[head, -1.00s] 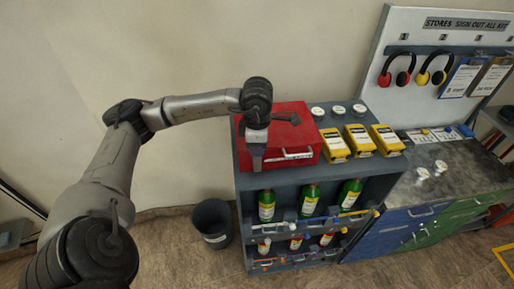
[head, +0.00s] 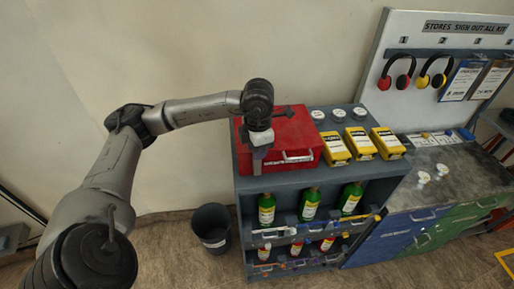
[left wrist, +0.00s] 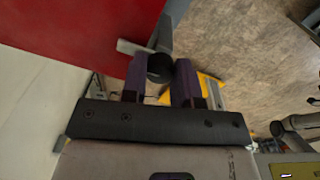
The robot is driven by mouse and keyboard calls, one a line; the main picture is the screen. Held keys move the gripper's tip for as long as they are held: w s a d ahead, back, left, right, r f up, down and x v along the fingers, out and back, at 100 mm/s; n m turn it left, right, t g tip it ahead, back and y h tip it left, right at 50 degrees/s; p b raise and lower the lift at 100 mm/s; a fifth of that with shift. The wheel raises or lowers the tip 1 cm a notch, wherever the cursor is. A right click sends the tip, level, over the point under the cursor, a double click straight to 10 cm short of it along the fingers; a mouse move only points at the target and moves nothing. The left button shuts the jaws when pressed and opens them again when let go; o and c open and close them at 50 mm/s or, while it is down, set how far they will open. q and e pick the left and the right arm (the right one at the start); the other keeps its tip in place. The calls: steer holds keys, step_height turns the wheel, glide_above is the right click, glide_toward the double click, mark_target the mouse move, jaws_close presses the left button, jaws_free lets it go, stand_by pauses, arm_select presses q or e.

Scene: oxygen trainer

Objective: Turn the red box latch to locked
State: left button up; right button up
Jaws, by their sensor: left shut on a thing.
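The red box (head: 296,138) sits on the left end of the grey shelf unit, with a pale handle (head: 298,157) on its front. Its red side also shows in the left wrist view (left wrist: 70,45). My left gripper (head: 258,165) points down at the left part of the box front. In the left wrist view the dark fingers (left wrist: 161,78) are closed around a black round latch knob (left wrist: 160,67). A grey latch bar (left wrist: 130,47) shows beside the knob, against the red box. In the head view the latch is hidden behind the gripper. My right gripper is not in view.
Yellow boxes (head: 360,143) and white-topped round items (head: 338,113) stand right of the red box. Green bottles (head: 309,203) fill the shelf below. A dark bin (head: 211,228) stands on the floor to the left. A bench with drawers (head: 420,225) adjoins at right.

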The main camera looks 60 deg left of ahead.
arm_select(q)
steer(key=o, duration=0.9)
steer(key=shift+r, duration=0.15)
steer(key=shift+r, duration=0.3)
step_height(320, 180, up, 5)
steer(key=shift+d+f, duration=0.15)
steer(key=shift+d+r+p, duration=0.1)
steer(key=shift+r+p, duration=2.1)
steer(key=shift+r, duration=1.95)
